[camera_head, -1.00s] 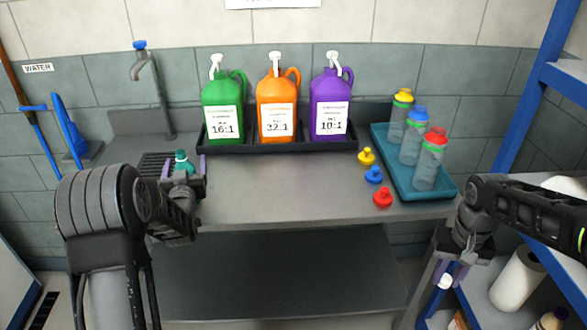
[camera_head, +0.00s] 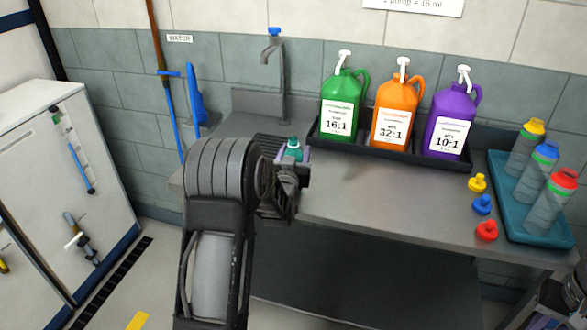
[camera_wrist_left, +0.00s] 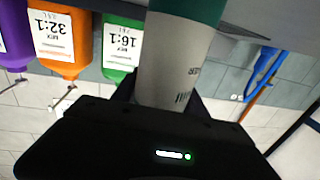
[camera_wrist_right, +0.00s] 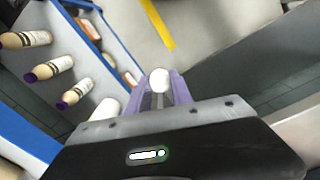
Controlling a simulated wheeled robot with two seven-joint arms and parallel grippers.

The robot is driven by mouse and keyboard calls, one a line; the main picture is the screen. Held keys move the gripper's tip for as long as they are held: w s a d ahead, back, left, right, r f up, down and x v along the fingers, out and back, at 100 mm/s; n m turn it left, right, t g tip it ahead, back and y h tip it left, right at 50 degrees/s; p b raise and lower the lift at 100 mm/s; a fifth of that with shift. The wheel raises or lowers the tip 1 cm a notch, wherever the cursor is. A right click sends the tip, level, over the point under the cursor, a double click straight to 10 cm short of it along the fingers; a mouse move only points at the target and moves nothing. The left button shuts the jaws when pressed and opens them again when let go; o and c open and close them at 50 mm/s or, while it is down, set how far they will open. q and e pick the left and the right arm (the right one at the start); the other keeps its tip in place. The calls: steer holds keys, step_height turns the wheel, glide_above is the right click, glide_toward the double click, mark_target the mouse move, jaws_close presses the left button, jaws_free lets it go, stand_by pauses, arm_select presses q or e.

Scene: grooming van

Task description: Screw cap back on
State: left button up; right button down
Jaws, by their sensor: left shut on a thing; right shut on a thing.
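My left gripper (camera_head: 292,157) is shut on a bottle, above the left part of the counter. The bottle's teal top (camera_head: 293,148) shows between the purple fingertips in the head view. In the left wrist view the bottle (camera_wrist_left: 178,68) has a pale grey body with dark print and a teal end. My right gripper (camera_wrist_right: 160,92) is shut on a small white rounded piece (camera_wrist_right: 159,79); whether it is a cap I cannot tell. This gripper is outside the head view, away from the bottle. Yellow (camera_head: 477,183), blue (camera_head: 483,204) and red (camera_head: 487,231) caps stand on the counter.
Green (camera_head: 343,105), orange (camera_head: 396,110) and purple (camera_head: 449,120) pump jugs stand in a black tray (camera_head: 326,137). A teal tray (camera_head: 508,220) at right holds three clear bottles with coloured tops. The counter's middle (camera_head: 370,190) is clear. A white cabinet (camera_head: 60,150) stands left.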

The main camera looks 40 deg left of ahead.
arm_select(q)
jaws_close()
steer(key=shift+r, duration=0.25)
step_height(320, 180, up, 10)
steer(key=b, duration=0.1)
steer(key=shift+f, duration=0.25)
stand_by(0.8)
stand_by(0.7)
steer(key=shift+o, duration=1.2)
jaws_free()
jaws_close()
